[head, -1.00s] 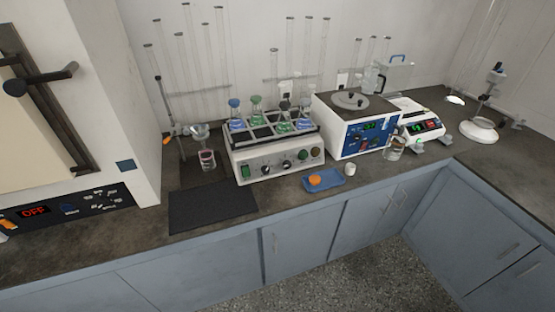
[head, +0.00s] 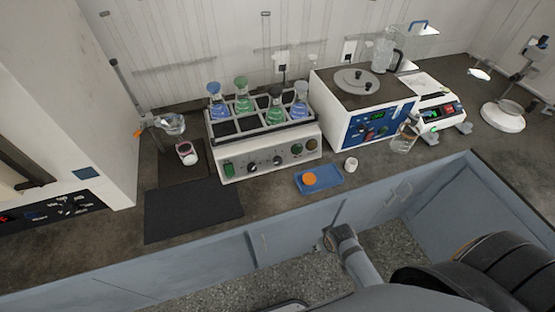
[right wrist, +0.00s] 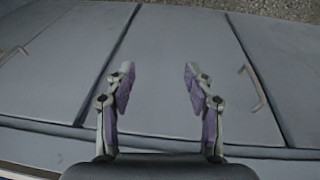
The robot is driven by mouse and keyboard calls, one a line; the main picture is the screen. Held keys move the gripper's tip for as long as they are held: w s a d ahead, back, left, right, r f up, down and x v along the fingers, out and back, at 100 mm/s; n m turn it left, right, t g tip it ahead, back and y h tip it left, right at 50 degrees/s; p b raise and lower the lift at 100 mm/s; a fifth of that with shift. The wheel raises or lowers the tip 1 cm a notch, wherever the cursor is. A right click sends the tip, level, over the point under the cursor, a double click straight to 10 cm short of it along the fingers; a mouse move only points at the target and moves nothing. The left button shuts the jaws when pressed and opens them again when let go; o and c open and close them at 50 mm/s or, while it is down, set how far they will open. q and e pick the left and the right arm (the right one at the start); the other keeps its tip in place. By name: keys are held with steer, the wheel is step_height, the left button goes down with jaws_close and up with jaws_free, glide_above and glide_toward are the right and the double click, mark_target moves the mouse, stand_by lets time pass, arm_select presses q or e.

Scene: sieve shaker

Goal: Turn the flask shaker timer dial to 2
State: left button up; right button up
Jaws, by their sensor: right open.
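The flask shaker (head: 236,172) stands on the counter left of centre in the head view. Its tray holds several stoppered flasks with blue and green liquid. Its front panel carries a green switch (head: 229,169), two dark knobs in the middle, of which one (head: 278,160) sits right of the other (head: 252,166), and round parts at the right end. The dial markings are too small to read. My right gripper (right wrist: 158,85) is open and empty in the right wrist view, facing the grey cabinet doors, away from the shaker. My left gripper is not in view.
A black mat (head: 193,212) lies in front of the shaker. A blue tray (head: 331,181) with an orange piece and a small white cup (head: 351,164) are to the right. A white-and-blue device (head: 340,122) stands right of the shaker. Cabinets (head: 215,262) run below the counter.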

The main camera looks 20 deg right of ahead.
steer(key=w+a+r+t, duration=0.1)
steer(key=w+r, duration=0.1)
steer(key=r, duration=0.4)
steer(key=w+a+r+t, duration=0.1)
steer(key=w+a+r, duration=0.1)
steer(key=r, duration=0.4)
steer(key=n+t+y+p, duration=0.1)
steer(key=n+t+y, duration=0.1)
steer(key=t, duration=0.7)
glide_toward(279, 162)
steer(key=p+x, duration=0.1)
steer(key=x, duration=0.8)
steer(key=shift+w+a, duration=0.1)
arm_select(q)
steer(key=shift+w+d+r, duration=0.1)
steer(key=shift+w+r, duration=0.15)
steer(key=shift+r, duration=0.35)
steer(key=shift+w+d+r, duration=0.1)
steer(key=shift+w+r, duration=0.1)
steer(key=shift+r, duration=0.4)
arm_select(e)
jaws_close()
